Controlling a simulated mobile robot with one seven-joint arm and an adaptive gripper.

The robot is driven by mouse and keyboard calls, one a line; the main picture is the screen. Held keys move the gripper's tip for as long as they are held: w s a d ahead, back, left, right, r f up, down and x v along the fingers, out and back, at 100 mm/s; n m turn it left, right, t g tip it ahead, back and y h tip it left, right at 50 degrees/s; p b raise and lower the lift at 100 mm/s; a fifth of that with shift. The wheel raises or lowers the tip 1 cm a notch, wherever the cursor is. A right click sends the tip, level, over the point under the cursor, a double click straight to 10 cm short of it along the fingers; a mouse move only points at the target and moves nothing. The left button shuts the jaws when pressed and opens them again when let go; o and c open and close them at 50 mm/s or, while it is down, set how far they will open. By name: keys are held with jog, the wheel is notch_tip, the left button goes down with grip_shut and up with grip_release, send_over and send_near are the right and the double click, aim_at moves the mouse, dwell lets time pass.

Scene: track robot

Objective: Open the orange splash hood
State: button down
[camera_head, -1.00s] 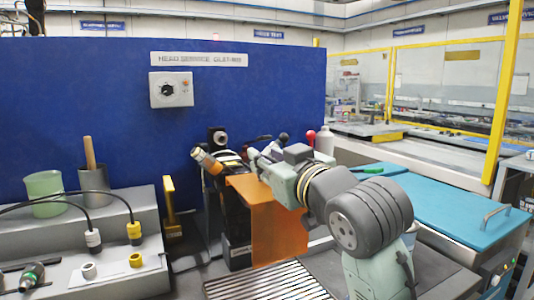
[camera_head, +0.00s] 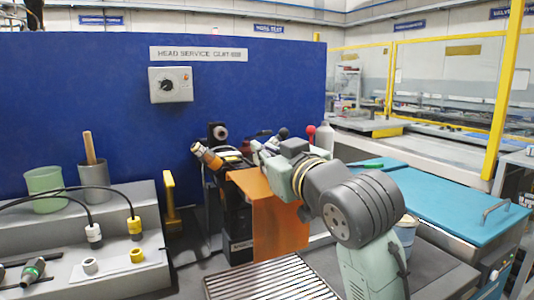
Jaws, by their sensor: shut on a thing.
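The orange splash hood (camera_head: 277,218) is a bent sheet in the middle of the camera_head view. Its front panel hangs down over the front of a dark machine (camera_head: 238,222), and its upper part slopes back under my arm. My gripper (camera_head: 260,152) is at the hood's upper back, at the far end of my arm. It is shut on the hood, but the fingertips and the exact grip point are mostly hidden by my wrist.
A slatted grey grate (camera_head: 270,282) lies in front of the hood. A teal-lidded chest (camera_head: 450,208) stands at the right, with a white bottle (camera_head: 325,138) behind. A grey stepped bench (camera_head: 110,225) with cups and cables is at the left. A blue panel (camera_head: 90,100) closes off the back.

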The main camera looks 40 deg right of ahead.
dwell(0.5)
jog(key=s+d+p, duration=0.2)
jog(key=s+d, duration=0.2)
jog(key=d, duration=1.1)
jog(key=shift+d, duration=0.4)
jog(key=c, duration=1.7)
grip_release()
jog(key=shift+w, duration=0.1)
